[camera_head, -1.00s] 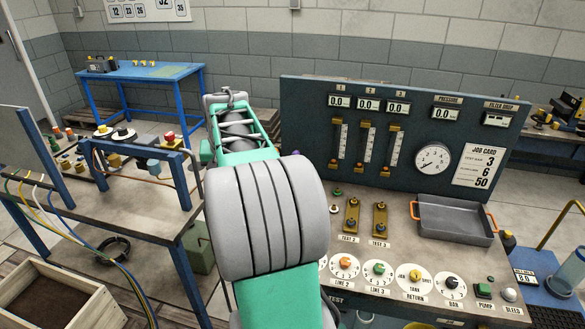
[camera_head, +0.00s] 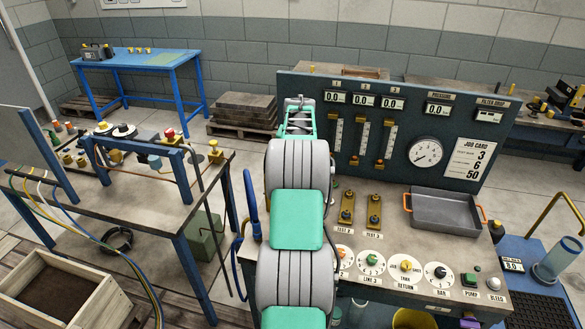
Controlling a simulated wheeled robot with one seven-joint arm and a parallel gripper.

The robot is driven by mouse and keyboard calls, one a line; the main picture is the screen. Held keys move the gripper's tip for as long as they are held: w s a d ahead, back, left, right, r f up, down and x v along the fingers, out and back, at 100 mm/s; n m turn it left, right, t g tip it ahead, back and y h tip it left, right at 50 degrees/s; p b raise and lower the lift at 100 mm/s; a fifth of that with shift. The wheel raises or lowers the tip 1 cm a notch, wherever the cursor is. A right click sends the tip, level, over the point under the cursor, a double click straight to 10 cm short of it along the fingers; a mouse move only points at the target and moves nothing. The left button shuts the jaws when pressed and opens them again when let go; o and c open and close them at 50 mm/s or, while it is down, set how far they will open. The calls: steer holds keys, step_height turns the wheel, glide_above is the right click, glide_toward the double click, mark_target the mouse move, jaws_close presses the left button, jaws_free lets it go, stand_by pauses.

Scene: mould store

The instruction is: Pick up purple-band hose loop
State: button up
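I cannot make out a purple band on any hose here. A dark hose (camera_head: 203,165) curves down at the right end of the left-hand bench. My arm reaches away from me through the middle of the view, along the test bench's left side. Its far end, with my gripper (camera_head: 298,103), is small and seen from behind. The fingers cannot be made out, and I see nothing held.
The test bench (camera_head: 400,215) carries a gauge panel (camera_head: 320,90), knobs and a grey tray (camera_head: 447,207). The left-hand bench (camera_head: 140,200) has posts and fittings. Floor shows between the benches.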

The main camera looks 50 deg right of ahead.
steer(key=shift+a+r, duration=0.1)
steer(key=shift+c, duration=0.6)
jaws_close()
